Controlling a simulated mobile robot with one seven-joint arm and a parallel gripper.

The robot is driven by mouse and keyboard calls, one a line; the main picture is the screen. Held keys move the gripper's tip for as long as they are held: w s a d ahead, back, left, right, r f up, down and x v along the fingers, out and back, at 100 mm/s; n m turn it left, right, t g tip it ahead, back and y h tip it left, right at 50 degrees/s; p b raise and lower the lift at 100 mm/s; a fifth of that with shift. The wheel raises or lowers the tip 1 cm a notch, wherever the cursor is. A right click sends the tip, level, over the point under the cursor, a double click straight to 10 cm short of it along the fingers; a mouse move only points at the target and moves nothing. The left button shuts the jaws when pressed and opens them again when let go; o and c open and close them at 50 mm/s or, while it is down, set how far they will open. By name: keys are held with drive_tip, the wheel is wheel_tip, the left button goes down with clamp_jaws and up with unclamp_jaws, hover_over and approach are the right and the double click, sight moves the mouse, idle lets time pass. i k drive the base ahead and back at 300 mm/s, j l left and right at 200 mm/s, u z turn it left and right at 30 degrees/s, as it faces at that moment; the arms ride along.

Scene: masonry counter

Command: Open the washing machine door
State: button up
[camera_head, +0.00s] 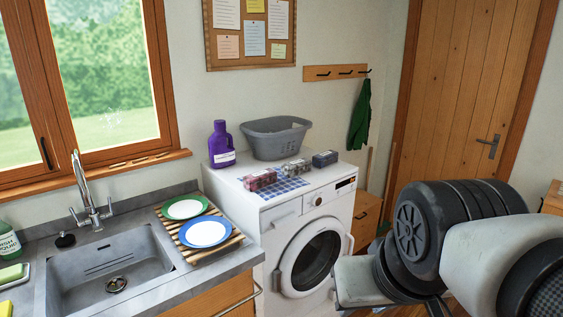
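The white washing machine (285,221) stands in the middle, to the right of the sink counter. Its round front door (316,261) has a white ring and dark glass, and looks shut against the front. A small white part, perhaps a handle, shows at the door's right edge. Dark grey and pale links of my arm fill the lower right, in front of and to the right of the machine. They hide the floor there and come close to the door's lower right in the picture. I cannot make out my gripper's fingers.
On the machine stand a purple bottle (221,144), a grey basket (275,137) and several small boxes. The counter at left holds a sink (112,269) and plates on a wooden rack (169,226). A wooden cabinet (366,215) stands right of the machine.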

sight(283, 283)
drive_tip(key=i+l+u, duration=0.1)
drive_tip(key=i+l, duration=0.25)
drive_tip(key=i+l+u, duration=0.1)
drive_tip(key=i+l, duration=0.25)
drive_tip(key=i+l+u, duration=0.15)
drive_tip(key=i+l, duration=0.25)
drive_tip(key=i+l+u, duration=0.1)
drive_tip(key=i+l, duration=0.25)
drive_tip(key=i+l+u, duration=0.1)
drive_tip(key=i+l, duration=0.2)
drive_tip(key=l, duration=0.25)
drive_tip(key=i+l+u, duration=0.1)
drive_tip(key=i+l, duration=0.2)
drive_tip(key=l, duration=0.2)
